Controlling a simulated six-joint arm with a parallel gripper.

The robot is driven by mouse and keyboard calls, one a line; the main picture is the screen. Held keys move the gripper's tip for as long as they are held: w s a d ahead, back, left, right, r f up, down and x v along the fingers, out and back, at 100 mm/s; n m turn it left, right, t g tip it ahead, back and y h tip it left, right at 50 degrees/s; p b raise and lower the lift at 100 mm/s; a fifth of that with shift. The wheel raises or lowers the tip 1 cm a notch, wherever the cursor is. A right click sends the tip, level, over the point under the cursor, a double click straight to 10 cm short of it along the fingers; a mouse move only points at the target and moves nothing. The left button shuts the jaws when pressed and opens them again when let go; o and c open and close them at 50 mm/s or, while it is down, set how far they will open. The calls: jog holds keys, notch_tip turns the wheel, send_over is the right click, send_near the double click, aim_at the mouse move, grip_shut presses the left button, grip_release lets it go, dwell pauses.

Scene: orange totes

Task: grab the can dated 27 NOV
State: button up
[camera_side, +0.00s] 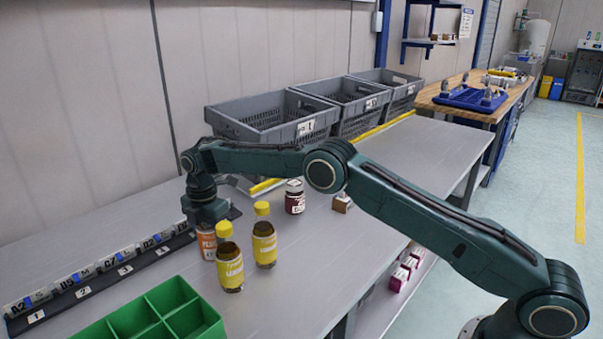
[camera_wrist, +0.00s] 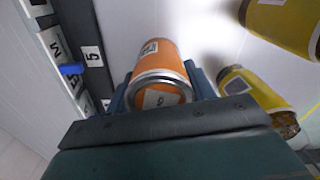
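An orange can (camera_side: 207,243) stands on the grey bench under my gripper (camera_side: 206,222) in the side view. In the wrist view the orange can (camera_wrist: 160,75) lies between the two fingers of my gripper (camera_wrist: 160,88), one on each side and very close to it. I cannot tell whether they press on it. A small label shows on the can's end, but no date is legible. A dark red jar or can with a white lid (camera_side: 295,197) stands farther back; its date cannot be read either.
Two yellow-capped bottles (camera_side: 229,262) (camera_side: 264,240) stand close right of the orange can. A green divided tray (camera_side: 165,316) is in front. A black rail with labelled blocks (camera_side: 100,277) runs along the left. Grey crates (camera_side: 275,112) stand behind. The bench's right side is mostly clear.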

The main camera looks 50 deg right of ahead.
jog(key=shift+r, duration=0.15)
jog(key=shift+c, duration=0.3)
jog(key=shift+r, duration=4.9)
jog(key=shift+d, duration=0.15)
